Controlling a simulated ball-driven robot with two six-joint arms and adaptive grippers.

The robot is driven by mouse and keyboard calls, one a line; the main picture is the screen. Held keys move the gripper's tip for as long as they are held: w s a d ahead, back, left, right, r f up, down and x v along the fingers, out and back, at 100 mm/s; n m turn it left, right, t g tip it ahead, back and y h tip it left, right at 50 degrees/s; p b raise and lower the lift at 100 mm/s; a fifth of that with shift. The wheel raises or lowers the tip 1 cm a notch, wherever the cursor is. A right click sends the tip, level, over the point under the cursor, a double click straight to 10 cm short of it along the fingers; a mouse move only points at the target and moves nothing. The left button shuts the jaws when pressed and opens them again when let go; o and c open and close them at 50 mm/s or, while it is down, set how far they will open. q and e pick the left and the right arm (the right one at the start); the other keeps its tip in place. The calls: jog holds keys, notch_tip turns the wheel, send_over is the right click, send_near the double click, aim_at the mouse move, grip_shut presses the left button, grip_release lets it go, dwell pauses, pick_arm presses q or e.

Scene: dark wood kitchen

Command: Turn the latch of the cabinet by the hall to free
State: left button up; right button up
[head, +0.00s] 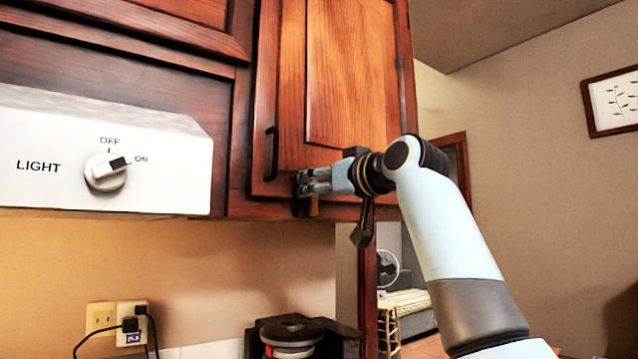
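The wooden cabinet door (350,75) by the hall opening is closed, with a dark vertical handle (272,153) near its left edge. A small latch (313,207) with a yellowish piece and a dark part sits at the door's bottom edge. My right gripper (301,183) reaches in from the right, its fingertips just above the latch and partly covering it. The fingers look close together, but I cannot tell whether they touch the latch or grip anything. The latch's angle is partly hidden. My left gripper is not in view.
A white range hood (60,150) with a light knob (105,170) juts out at left. A black appliance (300,338) stands below the cabinet. Plugs and cords hang from a wall outlet (102,318). The hall opening lies behind my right arm.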

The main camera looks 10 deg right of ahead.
jog(key=shift+c, duration=0.7)
grip_shut()
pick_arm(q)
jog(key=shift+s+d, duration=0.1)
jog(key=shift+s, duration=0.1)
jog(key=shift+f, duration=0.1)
